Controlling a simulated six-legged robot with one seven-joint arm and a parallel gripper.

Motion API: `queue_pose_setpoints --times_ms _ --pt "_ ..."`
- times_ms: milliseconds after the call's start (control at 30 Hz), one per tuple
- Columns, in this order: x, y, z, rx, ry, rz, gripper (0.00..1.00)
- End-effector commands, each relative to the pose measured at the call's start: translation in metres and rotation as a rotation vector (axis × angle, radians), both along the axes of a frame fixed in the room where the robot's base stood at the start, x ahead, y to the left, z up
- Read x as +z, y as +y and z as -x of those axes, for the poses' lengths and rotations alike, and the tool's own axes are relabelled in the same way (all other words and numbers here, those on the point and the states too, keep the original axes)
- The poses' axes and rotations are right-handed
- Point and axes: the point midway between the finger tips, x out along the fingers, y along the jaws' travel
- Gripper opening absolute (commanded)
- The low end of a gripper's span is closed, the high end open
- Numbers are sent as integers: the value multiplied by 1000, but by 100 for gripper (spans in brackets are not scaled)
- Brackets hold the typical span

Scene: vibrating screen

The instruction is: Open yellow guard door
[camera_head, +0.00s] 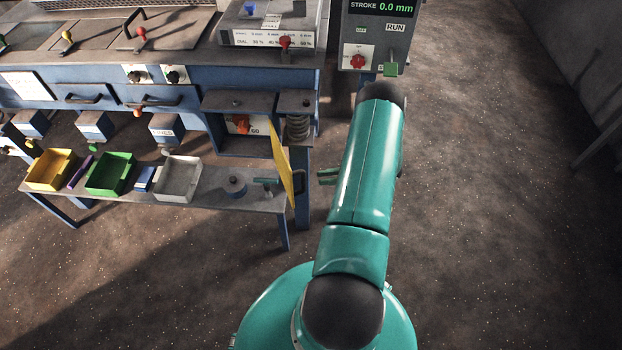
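The yellow guard door (281,163) is at the right end of the blue machine. It stands swung out from the box opening, seen nearly edge-on. Inside the exposed opening are an orange knob (241,124) and a plate marked 50. My teal arm reaches forward on the right of the door. A small green part that seems to be my gripper (328,176) sticks out left of the arm, just right of the door with a gap in the picture. The arm hides most of it, so its finger opening cannot be told.
A low shelf (214,208) below holds yellow (50,169), green (110,173) and grey (178,179) trays. A green handle-like piece (267,184) is beside the door. A control panel (375,40) stands behind my arm. Floor to the right is clear.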

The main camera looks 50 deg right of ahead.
Motion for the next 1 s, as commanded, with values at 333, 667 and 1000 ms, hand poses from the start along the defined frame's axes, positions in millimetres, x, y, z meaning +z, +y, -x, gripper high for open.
queue_pose_setpoints --times_ms 333,667,1000 --pt "0 -46 37 0 -1 1 19" --pt "0 -51 41 0 -1 1 19" --pt "0 -50 41 0 -1 1 19"
